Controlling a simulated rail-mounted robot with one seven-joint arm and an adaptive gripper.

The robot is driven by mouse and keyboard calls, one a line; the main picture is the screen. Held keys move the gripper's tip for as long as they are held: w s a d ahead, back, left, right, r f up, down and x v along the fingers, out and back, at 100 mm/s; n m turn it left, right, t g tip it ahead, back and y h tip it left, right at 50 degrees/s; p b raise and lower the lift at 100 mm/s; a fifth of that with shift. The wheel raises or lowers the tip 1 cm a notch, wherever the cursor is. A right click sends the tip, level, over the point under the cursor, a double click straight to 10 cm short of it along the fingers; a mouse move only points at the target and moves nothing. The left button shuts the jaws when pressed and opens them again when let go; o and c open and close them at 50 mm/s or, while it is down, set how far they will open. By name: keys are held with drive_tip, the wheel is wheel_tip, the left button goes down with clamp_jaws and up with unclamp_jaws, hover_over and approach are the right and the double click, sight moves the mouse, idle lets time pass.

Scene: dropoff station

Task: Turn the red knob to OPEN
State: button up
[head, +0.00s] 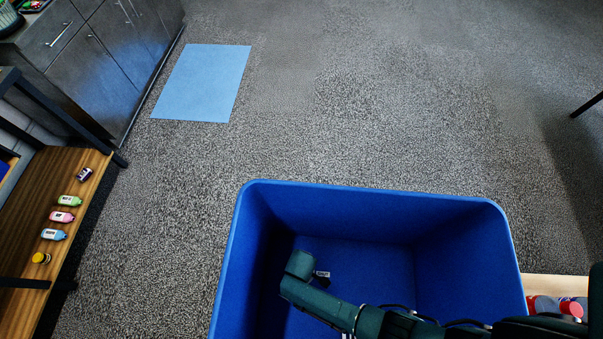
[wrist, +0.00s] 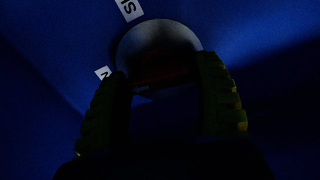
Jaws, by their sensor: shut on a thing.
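In the wrist view the red knob (wrist: 163,74) shows as a dark red bar in front of a round grey plate (wrist: 158,36). Deep shadow hides most of its shape and its exact angle. My gripper (wrist: 163,68) is shut on the knob, with one finger on each side. Two white labels, one reading "IS" or "SI" (wrist: 129,9) and one with an "N" (wrist: 103,73), are partly visible on the blue surface. In the head view my arm reaches into the blue bin area; the knob and fingers cannot be made out there.
The large blue bin (head: 370,196) surrounds my arm. A wooden shelf (head: 75,172) with several small bottles stands at the left. A light blue mat (head: 203,83) lies on open carpet. Red-capped items (head: 571,308) sit at the lower right.

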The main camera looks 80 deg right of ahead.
drive_tip(key=shift+w+r+n, duration=0.1)
drive_tip(key=shift+n, duration=0.5)
drive_tip(key=o, duration=1.2)
wheel_tip(320, 180, up, 12)
drive_tip(key=shift+f, duration=0.1)
